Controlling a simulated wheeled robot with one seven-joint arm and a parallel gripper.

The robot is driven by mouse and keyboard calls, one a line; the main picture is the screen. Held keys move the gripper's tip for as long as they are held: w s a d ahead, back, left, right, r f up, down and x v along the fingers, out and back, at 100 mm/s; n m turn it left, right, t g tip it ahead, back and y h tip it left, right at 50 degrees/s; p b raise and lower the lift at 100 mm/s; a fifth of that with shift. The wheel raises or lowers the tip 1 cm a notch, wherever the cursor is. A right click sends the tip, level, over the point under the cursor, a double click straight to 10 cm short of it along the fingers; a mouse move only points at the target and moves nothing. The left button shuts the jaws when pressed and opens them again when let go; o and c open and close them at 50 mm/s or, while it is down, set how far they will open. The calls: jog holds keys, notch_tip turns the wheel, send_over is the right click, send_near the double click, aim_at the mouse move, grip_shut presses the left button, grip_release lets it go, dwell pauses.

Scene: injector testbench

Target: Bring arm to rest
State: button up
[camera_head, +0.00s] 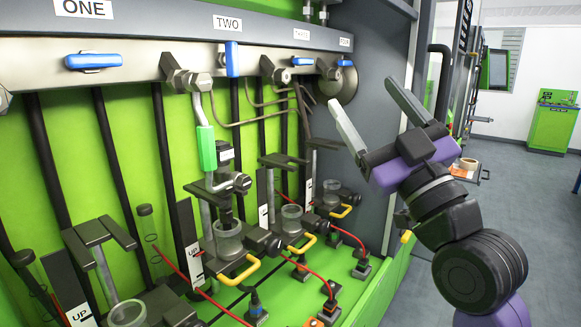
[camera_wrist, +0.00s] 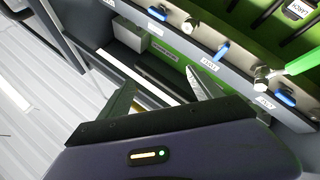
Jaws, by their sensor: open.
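My gripper (camera_head: 376,115) is raised in front of the right part of the green testbench (camera_head: 65,165) in the head view. Its two fingers are spread wide apart with nothing between them. The arm bends up from the lower right. In the wrist view, the gripper's fingers (camera_wrist: 155,98) point toward the bench's top rail and are apart and empty. No contact with the bench can be seen.
Blue valve handles (camera_head: 94,61) sit along the rail (camera_head: 130,58) above glass cups with yellow handles (camera_head: 240,272). A green-sleeved injector part (camera_head: 207,148) hangs at station two. Open floor (camera_head: 510,200) lies at right, with a green cabinet (camera_head: 552,125) behind.

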jog(key=s+d+f+m+h, duration=0.3)
jog(key=s+f+m+h, duration=0.15)
jog(key=f, duration=0.45)
jog(key=s+d+f+m+h, duration=0.25)
jog(key=s+f+m, duration=0.2)
jog(key=f, duration=0.45)
jog(key=s+d+f+m+h, duration=0.25)
jog(key=s+f+h, duration=0.25)
jog(key=f, duration=0.4)
jog(key=s+f+g, duration=0.2)
jog(key=s+f, duration=0.4)
jog(key=s, duration=0.4)
jog(key=s+f+g, duration=0.3)
jog(key=s+f, duration=0.3)
jog(key=s, duration=0.3)
jog(key=s+f+n+g+y, duration=0.1)
jog(key=s+f+g, duration=0.1)
jog(key=s+f, duration=0.4)
jog(key=s, duration=0.4)
jog(key=shift+s+d+f+g, duration=0.15)
jog(key=shift+s+d+g, duration=0.2)
jog(key=shift+g, duration=0.05)
